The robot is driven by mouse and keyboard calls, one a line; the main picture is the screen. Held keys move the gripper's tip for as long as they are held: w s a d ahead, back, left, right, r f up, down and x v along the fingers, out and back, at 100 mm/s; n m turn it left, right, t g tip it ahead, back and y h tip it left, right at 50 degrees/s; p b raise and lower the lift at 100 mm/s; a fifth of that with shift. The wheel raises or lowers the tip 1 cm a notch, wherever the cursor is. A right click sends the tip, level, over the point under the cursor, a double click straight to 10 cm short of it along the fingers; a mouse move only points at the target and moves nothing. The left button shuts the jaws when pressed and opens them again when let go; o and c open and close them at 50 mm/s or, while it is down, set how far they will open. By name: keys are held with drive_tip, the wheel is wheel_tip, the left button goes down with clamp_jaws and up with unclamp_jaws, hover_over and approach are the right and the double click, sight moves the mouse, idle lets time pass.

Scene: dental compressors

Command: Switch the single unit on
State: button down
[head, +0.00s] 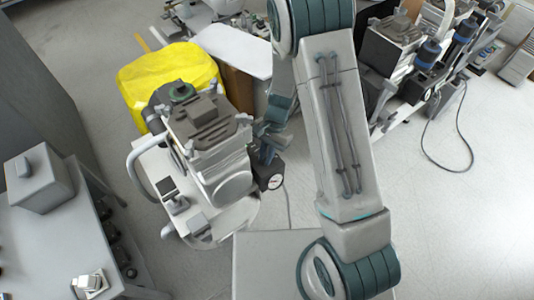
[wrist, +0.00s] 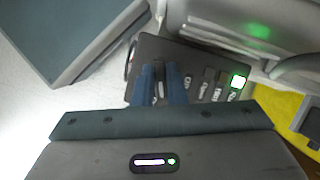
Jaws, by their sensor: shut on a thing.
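The single unit (head: 210,140) is a grey and white compressor with a dark ribbed top, standing left of my arm in the head view. A dark control box with a round gauge (head: 272,181) is on its right side. In the wrist view the control box (wrist: 205,60) carries a row of several small switches (wrist: 203,88) and a bright green lamp (wrist: 238,81) at the right end. My gripper (wrist: 165,72) has its blue fingers at the left part of this row, shut on a small switch (wrist: 160,88) between them. In the head view my gripper (head: 264,146) is at the box, partly hidden.
A yellow cover (head: 165,72) lies behind the unit. More compressors (head: 395,45) stand at the upper right with a cable (head: 470,145) on the floor. A grey bench (head: 40,235) is at the left. Open floor (head: 450,220) lies at right.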

drive_tip(key=m+t+y, duration=0.1)
drive_tip(key=m, duration=0.3)
drive_tip(key=c, duration=1.5)
unclamp_jaws()
drive_tip(key=shift+o, duration=0.2)
drive_tip(key=p+v, duration=0.3)
drive_tip(key=v, duration=1)
drive_tip(key=shift+d+r+p, duration=0.2)
drive_tip(key=shift+r+p, duration=0.2)
drive_tip(key=shift+s, duration=0.1)
